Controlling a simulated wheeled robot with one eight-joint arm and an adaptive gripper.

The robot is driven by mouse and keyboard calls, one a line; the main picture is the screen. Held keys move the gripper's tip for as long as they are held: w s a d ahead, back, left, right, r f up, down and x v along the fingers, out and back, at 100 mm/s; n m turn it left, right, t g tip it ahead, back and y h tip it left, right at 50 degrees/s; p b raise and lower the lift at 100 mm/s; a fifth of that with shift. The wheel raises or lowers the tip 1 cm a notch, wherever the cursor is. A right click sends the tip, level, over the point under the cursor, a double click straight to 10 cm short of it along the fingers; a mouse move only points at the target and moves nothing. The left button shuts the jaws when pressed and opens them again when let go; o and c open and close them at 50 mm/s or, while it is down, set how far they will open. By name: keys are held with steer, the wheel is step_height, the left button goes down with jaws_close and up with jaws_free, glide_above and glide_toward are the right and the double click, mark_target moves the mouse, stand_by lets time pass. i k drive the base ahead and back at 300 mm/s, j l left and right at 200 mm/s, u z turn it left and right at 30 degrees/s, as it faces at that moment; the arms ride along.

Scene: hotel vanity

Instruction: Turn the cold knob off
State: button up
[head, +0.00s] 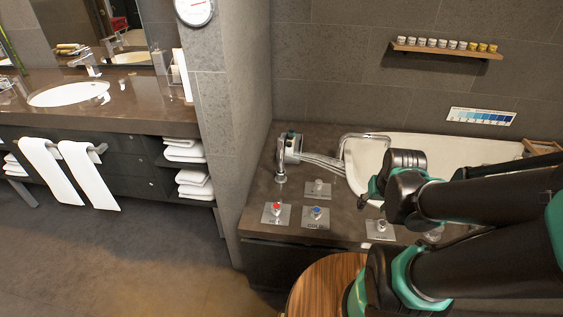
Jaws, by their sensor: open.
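The cold knob (316,212) has a blue top and stands on a square metal plate with dark lettering, on the brown stone ledge (262,190) beside the bathtub. The hot knob (276,208), with a red top, stands just left of it. I cannot tell from the picture how far the cold knob is turned. My black and teal arm reaches in from the right, and its nearest visible part is to the right of the cold knob, clear of it. I cannot make out my gripper; the arm links hide what is behind them.
Two plain metal knobs stand on plates behind (318,186) and right (380,226) of the cold knob. A chrome spout (280,165) rises behind the hot knob. A round wooden top (320,285) is in front of the ledge. The floor at left is clear.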

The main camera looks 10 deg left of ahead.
mark_target(316, 212)
steer(key=l, duration=0.9)
steer(key=l+u, duration=0.15)
steer(key=l, duration=0.7)
steer(key=k, duration=0.05)
